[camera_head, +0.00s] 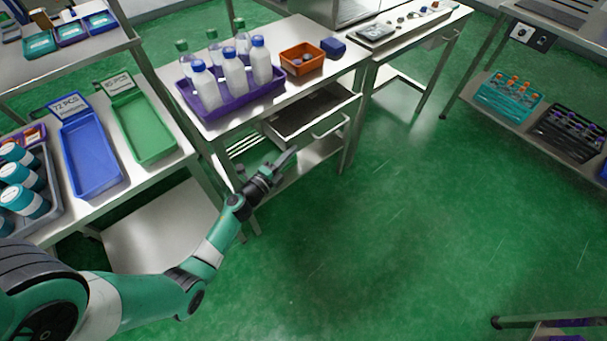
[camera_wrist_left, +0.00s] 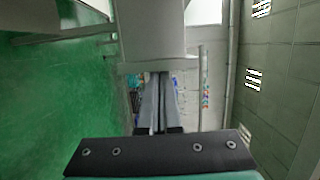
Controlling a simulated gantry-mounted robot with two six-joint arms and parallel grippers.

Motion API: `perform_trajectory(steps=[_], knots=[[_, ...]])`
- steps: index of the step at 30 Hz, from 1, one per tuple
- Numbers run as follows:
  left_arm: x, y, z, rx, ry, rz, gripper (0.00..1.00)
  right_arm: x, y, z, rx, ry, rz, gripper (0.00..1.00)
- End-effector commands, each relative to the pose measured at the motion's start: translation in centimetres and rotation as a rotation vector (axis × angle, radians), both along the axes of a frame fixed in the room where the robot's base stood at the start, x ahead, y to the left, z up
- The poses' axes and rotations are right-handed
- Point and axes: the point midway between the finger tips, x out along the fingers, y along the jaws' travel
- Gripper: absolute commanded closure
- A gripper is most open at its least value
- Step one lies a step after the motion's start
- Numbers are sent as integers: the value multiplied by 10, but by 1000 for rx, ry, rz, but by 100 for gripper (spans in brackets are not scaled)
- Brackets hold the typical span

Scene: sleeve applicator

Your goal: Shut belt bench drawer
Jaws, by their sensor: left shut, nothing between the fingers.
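The bench drawer (camera_head: 308,116) is pulled out from under the steel bench (camera_head: 222,123), with a bar handle along its front edge. My left gripper (camera_head: 291,154) is shut and empty, low in front of the bench, below and a little left of the drawer handle (camera_head: 330,125). In the head view it appears apart from the handle. In the left wrist view the closed fingers (camera_wrist_left: 159,100) point toward a pale panel (camera_wrist_left: 150,30); I cannot tell whether they touch it. My right gripper is not in view.
On the bench stand a purple tray (camera_head: 213,119) of white bottles and an orange bin (camera_head: 303,56). At left a shelf holds a blue tray (camera_head: 92,160) and a green tray (camera_head: 142,128). A rack of vials (camera_head: 509,92) stands at right. The green floor (camera_head: 400,230) is clear.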

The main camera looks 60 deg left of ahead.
Motion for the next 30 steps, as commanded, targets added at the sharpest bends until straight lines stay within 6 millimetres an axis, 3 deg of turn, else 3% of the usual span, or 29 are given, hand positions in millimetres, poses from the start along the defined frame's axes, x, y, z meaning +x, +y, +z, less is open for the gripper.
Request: perform_trajectory(steps=[6, 12, 30], knots=[[-2, 40, 1, 0, -1, -7, 100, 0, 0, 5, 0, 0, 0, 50], [-5, 61, 0, 0, 1, -10, 100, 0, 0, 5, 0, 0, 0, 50], [-6, 66, 0, 1, 0, -12, 100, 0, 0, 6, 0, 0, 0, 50]])
